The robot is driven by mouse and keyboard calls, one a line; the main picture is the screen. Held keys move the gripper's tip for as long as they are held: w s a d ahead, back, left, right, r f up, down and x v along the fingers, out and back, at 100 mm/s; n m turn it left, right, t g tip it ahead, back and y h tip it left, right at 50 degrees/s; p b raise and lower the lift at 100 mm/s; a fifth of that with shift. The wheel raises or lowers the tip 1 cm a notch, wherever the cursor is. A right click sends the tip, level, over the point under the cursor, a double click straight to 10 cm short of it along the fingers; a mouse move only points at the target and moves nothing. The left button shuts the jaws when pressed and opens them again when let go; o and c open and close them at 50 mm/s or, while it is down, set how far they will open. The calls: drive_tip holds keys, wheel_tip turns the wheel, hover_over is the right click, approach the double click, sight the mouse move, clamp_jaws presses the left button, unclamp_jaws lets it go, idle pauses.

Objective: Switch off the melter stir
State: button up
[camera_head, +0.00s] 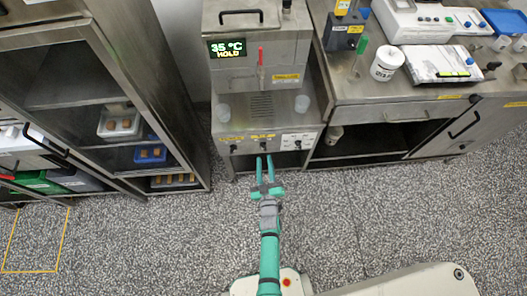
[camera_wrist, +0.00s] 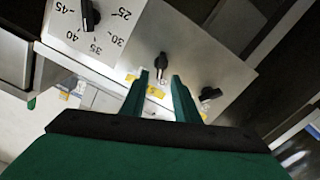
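The melter (camera_head: 262,75) is a steel box with a display reading 35 °C HOLD. Its front panel has a left knob (camera_head: 233,148), a middle knob (camera_head: 264,145) and a right knob (camera_head: 298,145) on a white temperature dial. Yellow labels there are too small to read, so I cannot tell which is the stir switch. My gripper (camera_head: 264,157) is open and empty, just in front of the middle knob. In the wrist view the black middle knob (camera_wrist: 161,62) appears just beyond and between the fingertips (camera_wrist: 159,80), apparently untouched. The temperature knob (camera_wrist: 90,15) and another knob (camera_wrist: 209,95) flank it.
A steel rack (camera_head: 100,110) with trays stands at the left. A steel bench (camera_head: 400,105) at the right holds a white tub (camera_head: 386,64) and instruments. Clear cups (camera_head: 302,104) stand on the melter's ledge. The speckled floor (camera_head: 150,240) is clear at the left.

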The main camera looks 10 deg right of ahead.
sight(263, 149)
drive_tip(key=w, duration=0.5)
drive_tip(key=shift+w+d, duration=0.3)
drive_tip(key=shift+d, duration=0.05)
clamp_jaws()
